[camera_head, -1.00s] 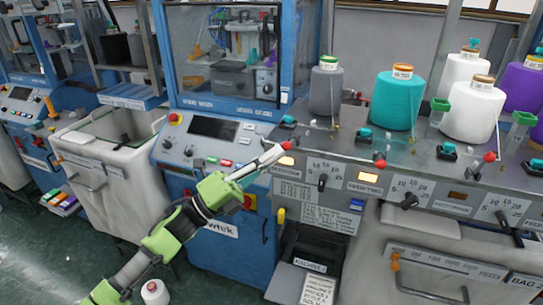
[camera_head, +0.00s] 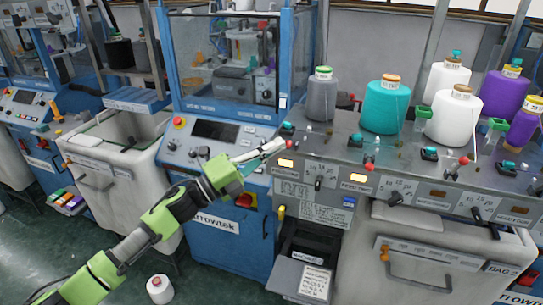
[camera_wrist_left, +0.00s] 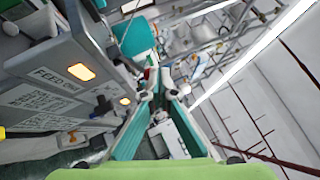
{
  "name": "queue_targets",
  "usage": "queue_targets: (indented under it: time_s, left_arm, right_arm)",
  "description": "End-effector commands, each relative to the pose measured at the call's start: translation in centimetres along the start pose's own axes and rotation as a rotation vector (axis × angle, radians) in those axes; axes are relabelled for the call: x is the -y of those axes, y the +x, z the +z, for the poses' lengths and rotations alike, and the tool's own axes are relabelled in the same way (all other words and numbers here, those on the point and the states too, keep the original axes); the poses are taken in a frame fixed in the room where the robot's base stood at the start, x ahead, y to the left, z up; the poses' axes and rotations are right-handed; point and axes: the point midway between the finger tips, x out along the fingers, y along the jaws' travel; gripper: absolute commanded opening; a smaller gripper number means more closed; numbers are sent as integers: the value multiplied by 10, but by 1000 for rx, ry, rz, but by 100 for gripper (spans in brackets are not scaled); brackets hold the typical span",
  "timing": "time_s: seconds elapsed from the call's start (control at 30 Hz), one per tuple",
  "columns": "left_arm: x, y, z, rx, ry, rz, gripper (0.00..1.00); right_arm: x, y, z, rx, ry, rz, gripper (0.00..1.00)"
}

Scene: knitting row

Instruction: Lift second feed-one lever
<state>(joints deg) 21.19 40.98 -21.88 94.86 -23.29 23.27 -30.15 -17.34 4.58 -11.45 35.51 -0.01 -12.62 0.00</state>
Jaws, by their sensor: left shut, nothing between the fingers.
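A row of red-knobbed levers runs along the grey feed unit's front edge in the head view, with one knob (camera_head: 369,165) right of my arm and another (camera_head: 464,160) further right. My left gripper (camera_head: 283,145) reaches from the left to the unit's left end. It is shut with nothing between its fingers, its tips close to the leftmost lever; I cannot tell whether they touch it. The gripper also shows in the wrist view (camera_wrist_left: 159,95), near a small red spot. A lit lamp marked FEED ONE (camera_wrist_left: 81,72) shows there. My right gripper is not in view.
Yarn cones stand on the unit: grey (camera_head: 321,98), teal (camera_head: 385,106), white (camera_head: 453,118) and purple (camera_head: 504,92). A blue machine with a control panel (camera_head: 215,130) stands left. A small cone (camera_head: 159,289) is on the floor.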

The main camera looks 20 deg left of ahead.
Motion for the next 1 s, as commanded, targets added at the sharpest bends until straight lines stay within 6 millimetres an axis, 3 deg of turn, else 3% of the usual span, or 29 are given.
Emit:
queue_targets:
  time_s: [0.43, 1.0]
  left_arm:
    - [19, 23, 19, 0, 3, -1, 0]
    - [25, 39, 32, 0, 3, -1, 0]
  right_arm:
    - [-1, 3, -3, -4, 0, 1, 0]
    - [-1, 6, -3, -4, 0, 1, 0]
